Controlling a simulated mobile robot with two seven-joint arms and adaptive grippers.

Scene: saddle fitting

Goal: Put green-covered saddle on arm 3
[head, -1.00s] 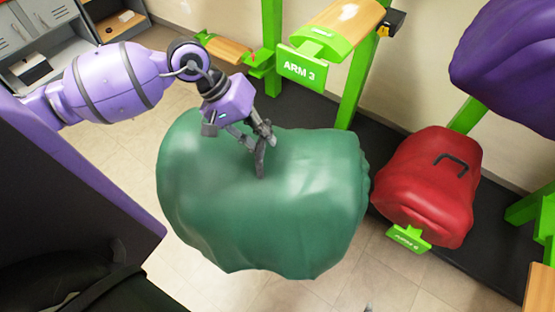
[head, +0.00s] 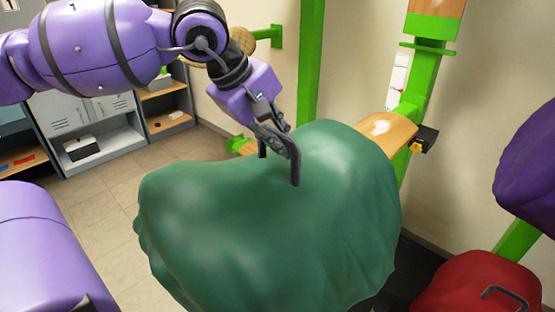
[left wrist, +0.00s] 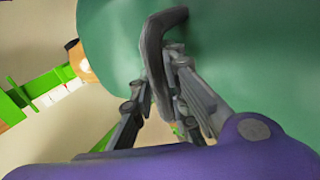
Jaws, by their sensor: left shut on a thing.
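The green-covered saddle (head: 260,230) hangs in the air in the middle of the head view, tilted a little. My left gripper (head: 278,145) is shut on the dark handle (head: 296,168) on top of the cover. The left wrist view also shows the handle (left wrist: 153,50) between the fingers, with the green cover (left wrist: 240,50) behind it. Arm 3 (head: 388,132), green with a wooden top, is just behind the saddle's upper right side. The saddle hides its front and its sign, and I cannot tell whether they touch. My right gripper is not in view.
A black and yellow fitting (head: 425,139) sits beside arm 3. A red-covered saddle (head: 470,282) is at lower right and a purple-covered one (head: 530,165) at the right edge. Another wooden-topped arm (head: 436,8) is above. Grey lockers (head: 75,120) stand at the back left.

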